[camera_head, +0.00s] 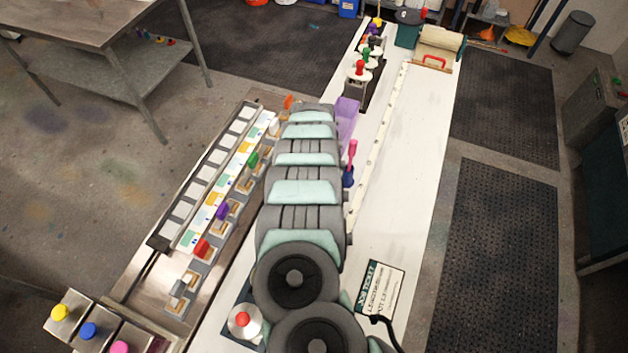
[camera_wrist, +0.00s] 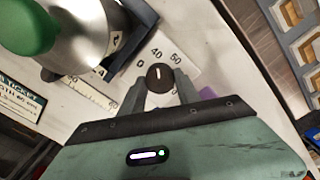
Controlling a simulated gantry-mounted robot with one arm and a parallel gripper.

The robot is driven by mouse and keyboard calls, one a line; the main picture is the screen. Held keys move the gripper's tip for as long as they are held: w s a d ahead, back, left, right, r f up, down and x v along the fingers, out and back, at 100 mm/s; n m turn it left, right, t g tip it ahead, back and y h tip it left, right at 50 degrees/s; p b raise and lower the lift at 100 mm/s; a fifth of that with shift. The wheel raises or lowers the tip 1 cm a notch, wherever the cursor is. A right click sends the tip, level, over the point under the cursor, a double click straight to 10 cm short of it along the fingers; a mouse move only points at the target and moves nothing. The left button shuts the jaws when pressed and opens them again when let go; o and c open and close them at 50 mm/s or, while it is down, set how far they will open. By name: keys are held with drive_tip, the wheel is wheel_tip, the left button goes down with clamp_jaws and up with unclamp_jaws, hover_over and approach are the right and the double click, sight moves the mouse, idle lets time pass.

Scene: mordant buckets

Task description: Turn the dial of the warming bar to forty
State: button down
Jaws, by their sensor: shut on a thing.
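The dial (camera_wrist: 160,76) is a small dark round knob with a white pointer line, seen in the wrist view. It sits on a pale panel (camera_wrist: 187,66) printed with numbers, among them a 40 and what looks like 50 or 60. The pointer line points up in the picture, roughly toward the 40. My gripper (camera_wrist: 161,88) is shut on the dial, with one finger on each side of it. In the head view my arm covers the dial and the gripper.
A metal pot with a green knob (camera_wrist: 28,25) stands close to the dial. In the head view, several knobbed pots (camera_head: 362,72) line the far bench, with a purple tray (camera_head: 346,112) nearer. A slotted rack (camera_head: 203,180) lies left.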

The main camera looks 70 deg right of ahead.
idle(0.4)
drive_tip(key=c, duration=0.9)
unclamp_jaws()
wheel_tip(320, 180, up, 11)
drive_tip(key=shift+f+b, duration=0.1)
drive_tip(key=shift+b, duration=0.25)
